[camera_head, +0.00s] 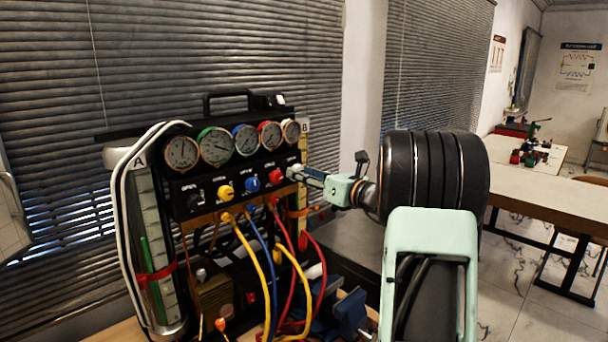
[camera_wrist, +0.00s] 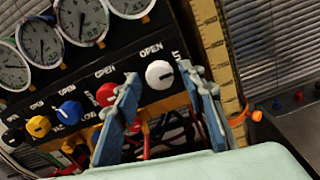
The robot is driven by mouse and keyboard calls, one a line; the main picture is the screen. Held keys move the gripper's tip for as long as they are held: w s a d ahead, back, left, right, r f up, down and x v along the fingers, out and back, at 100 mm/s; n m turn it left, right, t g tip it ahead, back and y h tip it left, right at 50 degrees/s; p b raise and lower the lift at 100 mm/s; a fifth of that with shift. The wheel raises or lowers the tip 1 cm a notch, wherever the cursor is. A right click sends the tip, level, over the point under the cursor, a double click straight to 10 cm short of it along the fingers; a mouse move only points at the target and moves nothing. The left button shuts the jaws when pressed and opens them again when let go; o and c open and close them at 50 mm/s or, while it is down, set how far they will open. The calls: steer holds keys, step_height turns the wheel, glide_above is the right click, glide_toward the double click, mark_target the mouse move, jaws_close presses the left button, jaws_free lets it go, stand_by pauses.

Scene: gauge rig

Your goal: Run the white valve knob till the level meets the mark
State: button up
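The white valve knob (camera_wrist: 159,75) is at the right end of the panel's knob row, under an OPEN label. My gripper (camera_wrist: 158,72) is open, its two blue-grey fingertips on either side of the knob with gaps showing; depth contact cannot be told. In the head view my gripper (camera_head: 298,172) reaches the panel's right end and partly covers the knob. Tube A (camera_head: 148,218) stands at left with a green column (camera_head: 152,265) and a red band (camera_head: 157,273); the green top shows above the band. Scale B (camera_wrist: 213,45) has an orange band (camera_wrist: 243,118); its level is not discernible.
Red (camera_wrist: 106,94), blue (camera_wrist: 69,112) and yellow (camera_wrist: 38,126) knobs sit left of the white one. Several dial gauges (camera_head: 216,146) line the panel above. Yellow hoses (camera_head: 262,275), with red and blue ones, hang below. A table (camera_head: 550,190) stands at right.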

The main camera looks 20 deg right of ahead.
jaws_close()
steer(key=shift+f, duration=0.1)
steer(key=shift+f+n+b, duration=0.1)
steer(key=shift+n+b, duration=0.3)
steer(key=shift+b, duration=0.4)
steer(key=shift+d+n+b, duration=0.1)
steer(key=shift+n+b, duration=8.5)
steer(key=shift+b, duration=2.5)
steer(key=shift+r, duration=0.2)
steer(key=shift+o, duration=1.2)
jaws_free()
